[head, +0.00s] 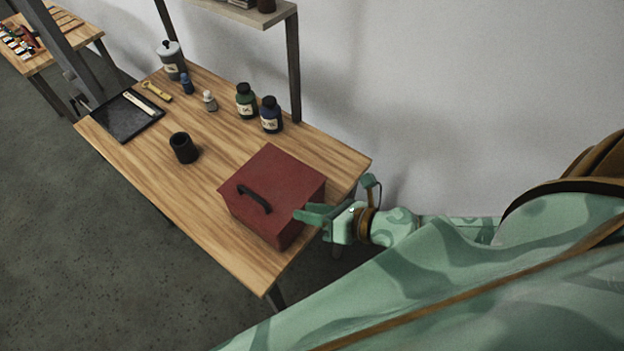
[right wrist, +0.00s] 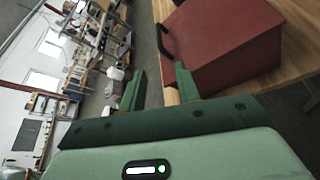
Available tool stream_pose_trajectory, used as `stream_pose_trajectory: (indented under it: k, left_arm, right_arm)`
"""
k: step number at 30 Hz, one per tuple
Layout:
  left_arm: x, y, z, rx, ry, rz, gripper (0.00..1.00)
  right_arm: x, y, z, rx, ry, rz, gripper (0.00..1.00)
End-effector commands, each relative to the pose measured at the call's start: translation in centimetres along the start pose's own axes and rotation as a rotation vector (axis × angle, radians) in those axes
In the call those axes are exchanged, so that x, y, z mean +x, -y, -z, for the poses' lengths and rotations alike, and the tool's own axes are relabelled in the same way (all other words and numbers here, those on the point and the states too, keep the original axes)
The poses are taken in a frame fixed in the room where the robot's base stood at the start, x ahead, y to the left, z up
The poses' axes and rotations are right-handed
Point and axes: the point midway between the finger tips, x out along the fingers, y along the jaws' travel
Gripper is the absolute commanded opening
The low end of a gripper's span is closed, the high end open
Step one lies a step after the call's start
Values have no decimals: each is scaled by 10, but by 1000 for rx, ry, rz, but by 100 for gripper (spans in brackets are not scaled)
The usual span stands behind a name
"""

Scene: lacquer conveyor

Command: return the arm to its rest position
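My right gripper (head: 303,214) comes in from the right in the head view, and its fingertips overlap the right side of a red box (head: 272,185) with a dark handle. I cannot tell whether they touch it. In the right wrist view the two green fingers of my right gripper (right wrist: 158,72) stand apart with nothing held between them. The red box (right wrist: 222,48) lies just beyond the right-hand finger there. My left gripper is not in view.
The table's front left part is bare.

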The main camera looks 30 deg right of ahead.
Motion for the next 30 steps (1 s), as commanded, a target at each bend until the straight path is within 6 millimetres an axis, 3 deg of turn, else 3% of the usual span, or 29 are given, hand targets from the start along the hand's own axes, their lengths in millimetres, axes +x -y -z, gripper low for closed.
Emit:
stream_pose_trajectory:
  k: [14, 17, 18, 20, 23, 24, 27, 29, 30]
  left_arm:
    - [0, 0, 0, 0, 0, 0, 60]
    - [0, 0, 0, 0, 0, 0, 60]
    - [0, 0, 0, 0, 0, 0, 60]
    - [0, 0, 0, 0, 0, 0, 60]
    - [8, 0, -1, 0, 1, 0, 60]
    - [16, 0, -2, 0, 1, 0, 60]
    - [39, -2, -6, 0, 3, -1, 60]
    - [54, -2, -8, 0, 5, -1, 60]
    - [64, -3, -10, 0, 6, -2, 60]
  right_arm:
    - [0, 0, -1, 2, 1, 0, 32]
    - [0, 0, 0, 66, 0, 0, 32]
    - [0, 8, 4, 161, -12, 22, 32]
    - [-2, 40, 15, 295, -29, 97, 32]
    - [-3, 114, 46, 600, -6, 276, 32]
    - [-4, 147, 66, 741, 22, 355, 32]
    - [-13, 221, 126, 1092, 125, 549, 32]
    - [-23, 258, 169, 1294, 202, 658, 32]
    - [-31, 278, 200, 1423, 258, 730, 32]
